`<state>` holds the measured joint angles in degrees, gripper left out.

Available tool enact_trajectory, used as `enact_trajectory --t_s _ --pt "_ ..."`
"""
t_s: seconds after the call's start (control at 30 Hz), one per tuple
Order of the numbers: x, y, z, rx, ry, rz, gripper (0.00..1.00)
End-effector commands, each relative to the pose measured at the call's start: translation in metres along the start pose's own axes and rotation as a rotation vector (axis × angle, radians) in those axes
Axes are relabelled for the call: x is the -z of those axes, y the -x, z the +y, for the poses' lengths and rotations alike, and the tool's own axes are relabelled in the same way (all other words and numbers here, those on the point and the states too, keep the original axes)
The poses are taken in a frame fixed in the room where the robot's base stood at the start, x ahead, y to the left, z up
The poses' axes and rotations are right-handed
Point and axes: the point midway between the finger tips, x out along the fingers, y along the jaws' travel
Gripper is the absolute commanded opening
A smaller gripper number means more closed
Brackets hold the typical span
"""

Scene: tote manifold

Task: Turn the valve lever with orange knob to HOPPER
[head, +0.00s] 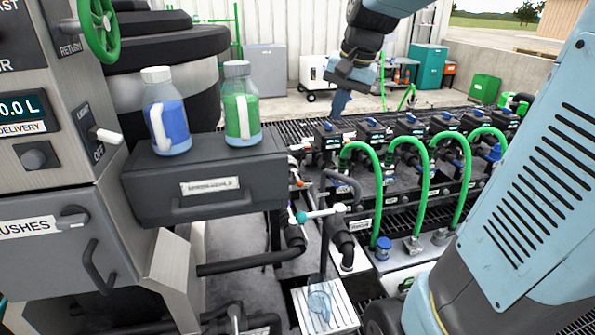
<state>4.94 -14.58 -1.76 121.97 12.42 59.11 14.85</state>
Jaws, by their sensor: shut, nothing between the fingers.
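A small orange-red knob (300,184) shows on the pipework right of the dark drawer box, at picture centre. It is too small to tell its lever's direction. Just below it, a pale lever (322,213) with a teal knob (302,217) lies nearly level over a dark pipe. I cannot read a HOPPER label at this size. My gripper (340,103) hangs pointing down at upper centre, behind and above the pipework in the picture. It is shut and empty, well apart from the knob.
Blue and green bottles (165,112) (241,104) stand on the drawer box (205,180). Green hoses (428,170) arch from a row of dark valve units on the right. A clear jug (320,302) sits on a white slatted tray (343,310). My arm fills the right edge.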

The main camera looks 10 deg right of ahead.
Motion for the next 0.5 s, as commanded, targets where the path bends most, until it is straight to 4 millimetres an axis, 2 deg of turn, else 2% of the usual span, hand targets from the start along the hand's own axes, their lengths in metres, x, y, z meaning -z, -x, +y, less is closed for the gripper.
enact_trajectory --t_s 0.03,0.27,0.5 --pt "0.011 -0.005 -0.002 0.002 -0.028 -0.016 0.0" --pt "0.058 -0.026 -0.012 0.02 -0.162 -0.084 0.0" --pt "0.106 -0.055 -0.018 0.034 -0.304 -0.155 0.0"
